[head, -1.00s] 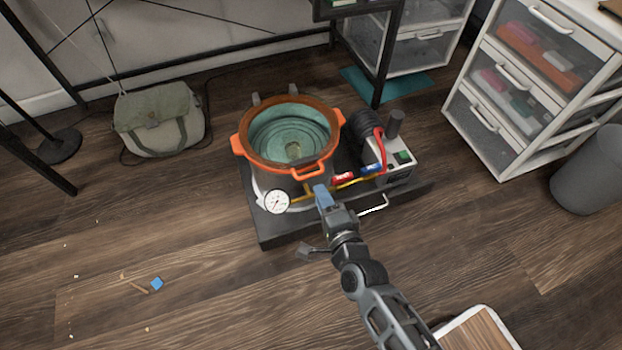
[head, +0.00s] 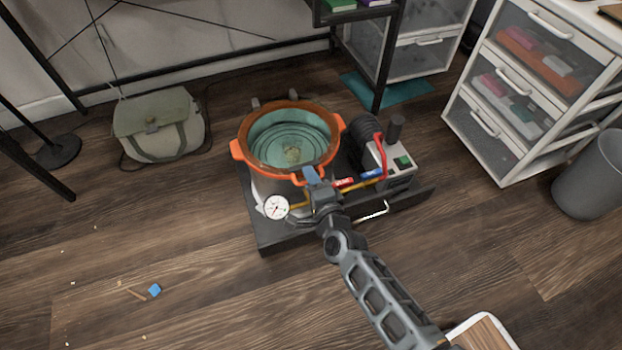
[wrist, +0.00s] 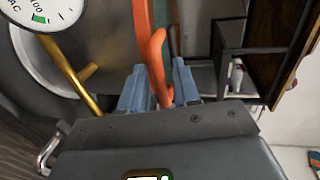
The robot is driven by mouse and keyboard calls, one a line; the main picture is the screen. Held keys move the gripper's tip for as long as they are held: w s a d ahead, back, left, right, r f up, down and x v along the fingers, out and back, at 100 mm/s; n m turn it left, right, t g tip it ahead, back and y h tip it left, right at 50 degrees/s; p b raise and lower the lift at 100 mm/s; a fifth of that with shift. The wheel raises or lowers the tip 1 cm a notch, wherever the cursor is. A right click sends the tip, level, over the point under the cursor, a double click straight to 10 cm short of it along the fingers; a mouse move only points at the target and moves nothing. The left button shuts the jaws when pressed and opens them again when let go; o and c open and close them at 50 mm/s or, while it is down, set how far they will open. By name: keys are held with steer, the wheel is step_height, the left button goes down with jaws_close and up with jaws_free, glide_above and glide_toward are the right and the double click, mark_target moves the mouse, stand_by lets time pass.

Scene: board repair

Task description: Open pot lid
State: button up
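The pot (head: 258,186) is a metal vacuum chamber with a gauge (head: 276,207). Its lid (head: 262,121) is a thick orange ring around a see-through middle, lying level on top. Orange tabs stick out at its sides and front. My gripper (head: 311,174) is at the lid's front edge, over the front handle. In the wrist view, the orange handle (wrist: 158,50) runs between the two blue fingers of my gripper (wrist: 161,85), which sit close on both sides of it. The fingers hide part of the handle.
The pot and a pump (head: 393,160) with a red hose share a dark tray (head: 285,240) on the wooden floor. A green bag (head: 160,125) lies at left, drawers (head: 520,90) and a grey bin (head: 592,175) stand at right. The front floor is mostly clear.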

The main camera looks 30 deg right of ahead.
jaws_close()
stand_by(0.6)
